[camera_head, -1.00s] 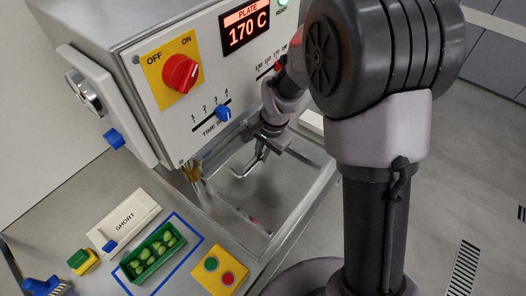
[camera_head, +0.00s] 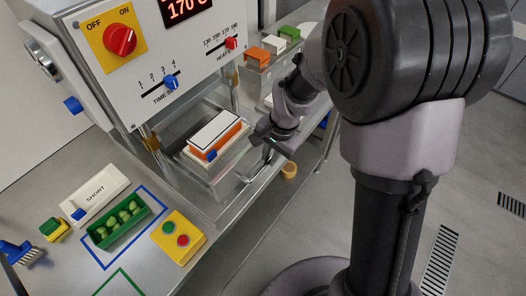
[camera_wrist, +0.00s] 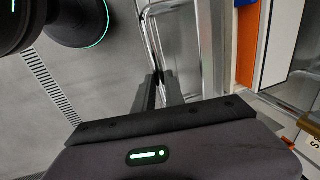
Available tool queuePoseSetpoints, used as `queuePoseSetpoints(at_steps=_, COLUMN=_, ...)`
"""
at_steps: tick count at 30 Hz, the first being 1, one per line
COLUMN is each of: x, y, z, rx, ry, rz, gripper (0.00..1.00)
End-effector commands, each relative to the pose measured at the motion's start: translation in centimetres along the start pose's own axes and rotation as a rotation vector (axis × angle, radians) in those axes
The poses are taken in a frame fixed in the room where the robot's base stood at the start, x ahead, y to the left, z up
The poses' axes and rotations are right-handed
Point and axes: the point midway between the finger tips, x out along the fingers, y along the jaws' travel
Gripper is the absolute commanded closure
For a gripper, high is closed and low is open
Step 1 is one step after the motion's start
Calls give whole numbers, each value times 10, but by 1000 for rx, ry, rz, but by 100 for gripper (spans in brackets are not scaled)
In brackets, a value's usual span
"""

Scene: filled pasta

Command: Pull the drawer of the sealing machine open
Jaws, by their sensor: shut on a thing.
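The sealing machine (camera_head: 138,77) stands at the upper left with its control panel facing me. Its metal drawer (camera_head: 207,178) is out from under the panel and holds an orange box with a white, black-bordered top (camera_head: 215,135) and a blue tab. The drawer's bent-bar handle (camera_head: 249,178) is at its right front; the bar also shows in the wrist view (camera_wrist: 152,42). My gripper (camera_head: 268,158) is at the handle. In the wrist view its dark fingers (camera_wrist: 159,88) are shut on the bar. The exact contact is partly hidden.
On the counter at lower left are a green tray (camera_head: 124,222) of green pieces, a white SHORT box (camera_head: 95,193) and a yellow button box (camera_head: 178,237). The floor at right is open.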

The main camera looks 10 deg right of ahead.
Motion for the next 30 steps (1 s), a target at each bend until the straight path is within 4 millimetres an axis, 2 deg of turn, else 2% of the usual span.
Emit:
queuePoseSetpoints(at_steps=6, x=-6, y=35, z=-1, rx=2, ry=3, rz=-3, gripper=100)
queuePoseSetpoints(at_steps=12, x=-11, y=55, z=-1, rx=0, ry=2, rz=-2, gripper=100)
queuePoseSetpoints(at_steps=18, x=-13, y=62, z=0, rx=-1, ry=2, rz=-1, gripper=100)
queuePoseSetpoints(at_steps=28, x=-13, y=63, z=0, rx=-1, ry=2, rz=-2, gripper=100)
queuePoseSetpoints(at_steps=29, x=-13, y=63, z=0, rx=-1, ry=2, rz=-1, gripper=84)
queuePoseSetpoints(at_steps=30, x=-13, y=63, z=0, rx=-1, ry=2, rz=-1, gripper=76)
